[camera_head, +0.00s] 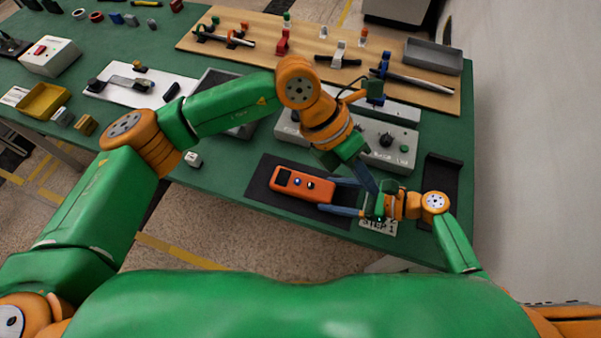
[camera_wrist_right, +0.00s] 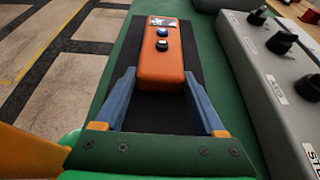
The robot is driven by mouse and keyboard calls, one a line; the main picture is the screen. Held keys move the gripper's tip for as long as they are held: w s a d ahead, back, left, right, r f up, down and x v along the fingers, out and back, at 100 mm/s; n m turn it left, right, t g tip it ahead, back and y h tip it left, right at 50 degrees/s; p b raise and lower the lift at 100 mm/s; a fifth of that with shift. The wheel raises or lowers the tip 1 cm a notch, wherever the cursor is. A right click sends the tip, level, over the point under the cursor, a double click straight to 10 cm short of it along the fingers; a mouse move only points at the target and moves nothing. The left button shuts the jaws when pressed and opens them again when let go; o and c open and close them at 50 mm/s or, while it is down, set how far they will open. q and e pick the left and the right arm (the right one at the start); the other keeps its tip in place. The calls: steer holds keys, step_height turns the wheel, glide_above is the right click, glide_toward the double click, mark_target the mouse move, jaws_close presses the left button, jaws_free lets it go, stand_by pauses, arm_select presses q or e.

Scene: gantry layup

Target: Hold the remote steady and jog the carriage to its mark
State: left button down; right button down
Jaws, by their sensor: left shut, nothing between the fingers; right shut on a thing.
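The orange remote (camera_head: 301,184) lies over a dark mat (camera_head: 258,190) near the front of the green table. It has a blue and a dark button on top, also seen in the right wrist view (camera_wrist_right: 162,62). My right gripper (camera_head: 333,196) reaches in from the right and is shut on the remote's near end, one blue finger along each side (camera_wrist_right: 160,82). My left gripper (camera_head: 371,188) points down, shut and empty, just right of the remote. It overlaps my right gripper in the picture; contact between them cannot be told. I cannot pick out the carriage with certainty.
A grey control box (camera_head: 402,157) with knobs stands behind the remote. A wooden board (camera_head: 330,70) with clamps and tools lies at the back. A yellow tray (camera_head: 42,101) and a white box (camera_head: 50,56) stand at the left. Table around the small white block (camera_head: 193,159) is clear.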

arm_select(q)
steer(key=s+d+r+n+g+h, duration=0.1)
steer(key=s+d+r+n+h, duration=0.2)
steer(key=r+h, duration=0.45)
steer(key=d+r+n+g+h, duration=0.1)
steer(key=d+r+n+h, duration=0.35)
steer(key=r, duration=0.55)
steer(key=w+a+r+n+t+h, duration=0.1)
steer(key=w+a+r+n+t, duration=0.4)
steer(key=n+t, duration=0.45)
steer(key=w+a+r+n+t+h, duration=0.1)
steer(key=w+a+r+n+t, duration=0.15)
steer(key=w+n+t, duration=0.5)
steer(key=w+a+f+n+t+y, duration=0.2)
steer(key=w+a+f+n+y, duration=0.25)
steer(key=n, duration=0.55)
steer(key=w+a+f+n+t+y, duration=0.1)
steer(key=a+f+n+t+y, duration=0.15)
steer(key=f+n+y, duration=0.55)
steer(key=s+a+f+n+g+y, duration=0.1)
steer(key=s+a+f+n+g, duration=0.1)
steer(key=f, duration=0.5)
steer(key=s+a+f+n+g+y, duration=0.1)
steer(key=s+a+f+n+g, duration=0.2)
steer(key=s+f+g, duration=0.4)
steer(key=shift+a+f+n+y, duration=0.15)
steer(key=shift+n+y, duration=0.2)
steer(key=shift+n, duration=0.1)
